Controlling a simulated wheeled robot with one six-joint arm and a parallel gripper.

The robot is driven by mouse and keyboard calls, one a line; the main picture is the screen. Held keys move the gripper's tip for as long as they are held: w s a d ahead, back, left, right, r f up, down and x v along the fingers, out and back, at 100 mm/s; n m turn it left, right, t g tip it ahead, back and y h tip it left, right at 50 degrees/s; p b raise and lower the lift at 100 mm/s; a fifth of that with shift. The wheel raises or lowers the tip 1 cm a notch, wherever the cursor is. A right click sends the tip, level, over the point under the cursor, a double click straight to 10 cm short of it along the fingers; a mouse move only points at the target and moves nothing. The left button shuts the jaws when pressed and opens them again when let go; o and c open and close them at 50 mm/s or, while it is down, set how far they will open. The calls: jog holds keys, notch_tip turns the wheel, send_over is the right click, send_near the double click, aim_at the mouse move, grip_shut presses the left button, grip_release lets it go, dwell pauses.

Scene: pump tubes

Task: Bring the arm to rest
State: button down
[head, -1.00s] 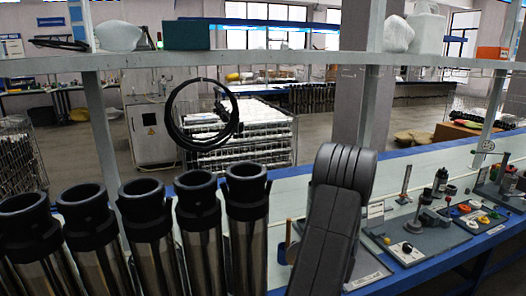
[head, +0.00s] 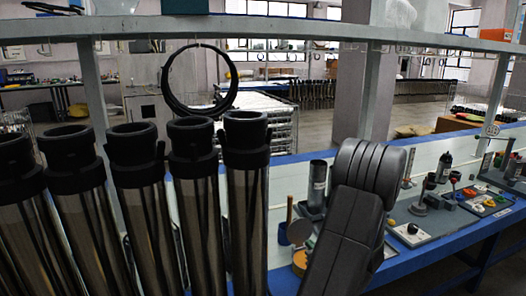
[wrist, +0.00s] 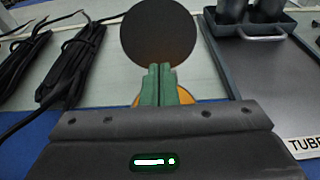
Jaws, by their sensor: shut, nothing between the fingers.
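My gripper (wrist: 158,85) shows in the wrist view as two green fingers pressed together above its dark body. It is shut and holds nothing. A dark round disc (wrist: 159,38) lies beyond the fingertips in the picture; I cannot tell the distance between them. A yellow-orange rim shows behind the fingers, partly hidden. In the head view my dark arm link (head: 347,220) rises at an angle in front of the bench, and my gripper is out of sight there.
Several black-topped metal tubes (head: 246,150) stand at the left in the head view. A blue-edged bench (head: 425,245) carries fixtures and small parts at right. A shelf (head: 300,30) crosses above, with a black cable coil (head: 165,90) below it. Dark cable bundles (wrist: 75,65) and a grey tray (wrist: 255,70) flank my gripper.

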jog(key=shift+s+d+f+t+y+b, duration=0.15)
jog(key=shift+f+t+b, duration=0.3)
jog(key=shift+b, duration=0.55)
jog(key=shift+s+f+t+y+b, duration=0.1)
jog(key=shift+s+f+t+b, duration=0.3)
jog(key=shift+b, duration=0.55)
jog(key=shift+s+d+f+t+y+b, duration=0.15)
jog(key=shift+f+t+b, duration=0.35)
jog(key=shift+b, duration=0.5)
jog(key=shift+s+f+t+b, duration=0.1)
jog(key=shift+f+t+b, duration=0.3)
jog(key=shift+b, duration=0.75)
jog(key=shift+y, duration=0.3)
jog(key=shift+r, duration=0.1)
